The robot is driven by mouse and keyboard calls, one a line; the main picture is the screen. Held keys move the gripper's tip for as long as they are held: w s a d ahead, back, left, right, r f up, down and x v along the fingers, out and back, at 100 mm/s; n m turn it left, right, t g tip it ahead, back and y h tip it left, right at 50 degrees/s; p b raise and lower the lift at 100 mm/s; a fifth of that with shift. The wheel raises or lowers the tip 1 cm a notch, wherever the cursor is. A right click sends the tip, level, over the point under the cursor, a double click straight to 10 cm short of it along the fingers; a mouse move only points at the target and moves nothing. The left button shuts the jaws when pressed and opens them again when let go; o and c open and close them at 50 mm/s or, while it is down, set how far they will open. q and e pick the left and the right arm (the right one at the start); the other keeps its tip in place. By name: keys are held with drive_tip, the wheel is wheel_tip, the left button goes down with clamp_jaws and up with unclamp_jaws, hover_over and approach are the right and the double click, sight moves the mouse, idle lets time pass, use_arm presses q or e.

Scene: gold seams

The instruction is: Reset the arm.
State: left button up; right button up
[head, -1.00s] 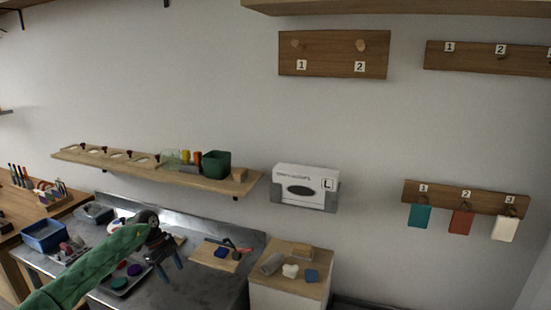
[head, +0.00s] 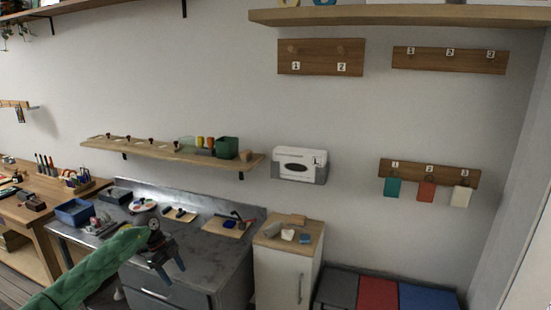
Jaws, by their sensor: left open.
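My left gripper (head: 174,273) is at the end of my green-sleeved left arm, which comes in from the lower left. Its dark fingers point down and to the right, apart and with nothing between them. It shows in front of the grey metal workbench (head: 205,262), clear of the things on the top. My right arm and gripper are not in view.
On the workbench are a blue bin (head: 75,212) and a wooden board (head: 227,226) with tools. A white cabinet (head: 283,272) stands at its right. A wall shelf (head: 170,153) holds a green bin (head: 227,148). Colored cards hang from a hook rack (head: 430,172).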

use_arm(q)
drive_tip(key=s+d+f+n+t+h, duration=0.2)
drive_tip(key=d+f+t+h, duration=0.35)
drive_tip(key=d, duration=0.55)
drive_tip(key=s+d+f+n+t+h, duration=0.25)
drive_tip(key=d+f+t+h, duration=0.35)
drive_tip(key=d, duration=0.6)
drive_tip(key=s+a+f+n+y, duration=0.4)
drive_tip(key=s+f+n+y, duration=0.35)
drive_tip(key=s+f, duration=0.5)
drive_tip(key=s+a+f+n+y, duration=0.4)
drive_tip(key=s+f+n+y, duration=0.35)
drive_tip(key=f, duration=0.75)
drive_tip(key=s+f+g, duration=0.3)
drive_tip(key=s, duration=0.7)
drive_tip(key=s+d+f+g, duration=0.1)
drive_tip(key=s+f, duration=0.3)
drive_tip(key=s, duration=0.7)
drive_tip(key=s+d+f+g, duration=0.1)
drive_tip(key=s+f+g, duration=0.3)
drive_tip(key=s, duration=0.7)
drive_tip(key=shift+d+n+g, duration=0.2)
drive_tip(key=shift+n+g, duration=0.15)
drive_tip(key=shift+w+y, duration=0.1)
drive_tip(key=shift+y, duration=0.15)
